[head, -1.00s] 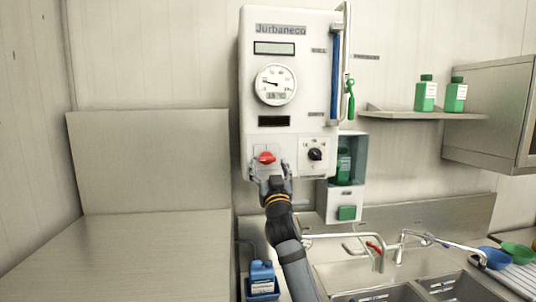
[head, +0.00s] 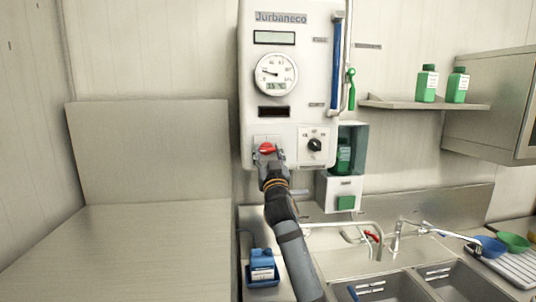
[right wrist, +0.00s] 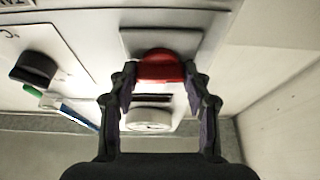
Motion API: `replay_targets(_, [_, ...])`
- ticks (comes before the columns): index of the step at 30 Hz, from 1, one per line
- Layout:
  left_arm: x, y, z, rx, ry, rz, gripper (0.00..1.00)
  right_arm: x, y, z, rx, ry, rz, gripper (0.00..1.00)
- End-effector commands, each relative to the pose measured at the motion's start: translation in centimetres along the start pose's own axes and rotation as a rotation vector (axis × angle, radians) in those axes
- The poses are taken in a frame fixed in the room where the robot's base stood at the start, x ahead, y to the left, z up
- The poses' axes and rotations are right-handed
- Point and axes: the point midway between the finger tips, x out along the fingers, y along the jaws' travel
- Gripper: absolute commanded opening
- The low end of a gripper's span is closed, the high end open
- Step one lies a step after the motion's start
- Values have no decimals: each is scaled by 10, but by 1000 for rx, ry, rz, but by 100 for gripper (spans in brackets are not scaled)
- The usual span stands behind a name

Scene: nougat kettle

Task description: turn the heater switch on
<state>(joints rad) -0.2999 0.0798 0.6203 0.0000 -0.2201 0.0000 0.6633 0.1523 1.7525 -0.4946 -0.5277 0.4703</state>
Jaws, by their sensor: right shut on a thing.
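The red heater switch (head: 267,148) is a rotary knob on a light plate at the lower left of the white wall panel (head: 300,95) marked "Jurbaneco". My right gripper (head: 269,155) reaches up to it from below in the head view and is shut on it. In the right wrist view the red switch (right wrist: 160,66) sits between the two fingers (right wrist: 160,90), and the fingers hide its sides. I cannot tell the exact angle of the switch. My left gripper is not in view.
A black knob (head: 315,145) is right of the switch. A gauge (head: 276,74) is above. A box with a green bottle (head: 344,155) hangs at the panel's right. Below are a sink tap (head: 381,240) and a blue canister (head: 262,262). The left counter (head: 130,250) is clear.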

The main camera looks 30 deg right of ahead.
Motion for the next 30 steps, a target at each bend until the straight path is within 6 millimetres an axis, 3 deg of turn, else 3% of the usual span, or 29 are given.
replay_targets(8, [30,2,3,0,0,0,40,-3,-1,7,78,0,32,17])
replay_targets(21, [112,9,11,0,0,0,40,-3,-3,7,425,0,174,17])
replay_targets(30, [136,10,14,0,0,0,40,-1,-4,2,687,-2,285,17])
